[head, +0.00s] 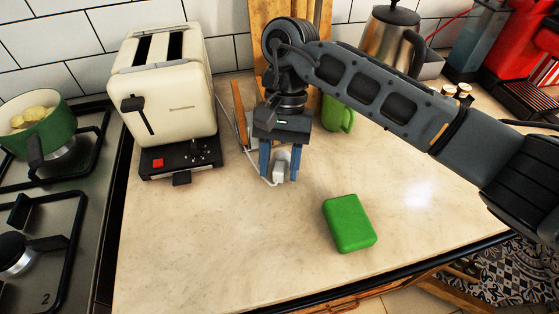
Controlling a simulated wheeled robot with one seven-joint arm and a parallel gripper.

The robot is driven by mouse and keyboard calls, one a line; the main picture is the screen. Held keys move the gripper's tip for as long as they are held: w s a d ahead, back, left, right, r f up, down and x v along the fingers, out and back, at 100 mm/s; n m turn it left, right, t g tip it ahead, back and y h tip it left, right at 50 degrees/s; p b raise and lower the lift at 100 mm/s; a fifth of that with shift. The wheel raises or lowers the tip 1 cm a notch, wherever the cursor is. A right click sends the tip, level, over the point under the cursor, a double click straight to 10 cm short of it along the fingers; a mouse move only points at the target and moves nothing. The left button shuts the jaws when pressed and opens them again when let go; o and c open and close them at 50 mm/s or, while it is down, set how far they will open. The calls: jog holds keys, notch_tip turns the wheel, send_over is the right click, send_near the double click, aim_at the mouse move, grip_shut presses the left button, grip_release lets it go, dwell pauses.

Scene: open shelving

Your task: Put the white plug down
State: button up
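The white plug (280,172) is between the two blue fingertips of my gripper (280,164), low over the counter to the right of the toaster. My gripper points down and appears shut on the plug. I cannot tell whether the plug touches the counter. A thin white cord (250,165) runs beside the toaster towards the plug. The upper part of the plug is partly hidden by the gripper.
A cream toaster (172,90) stands at the left, near the hob (45,225). A green block (349,222) lies right of centre. A green mug (338,115) and a kettle (390,40) are behind my arm. The front counter (220,250) is clear.

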jog(key=shift+o, duration=0.3)
jog(key=shift+r, duration=0.1)
jog(key=shift+r+p, duration=0.6)
jog(key=shift+p, duration=0.25)
jog(key=b+v, duration=0.3)
jog(key=v, duration=0.8)
jog(key=shift+w+r, duration=0.15)
jog(key=shift+r, duration=0.1)
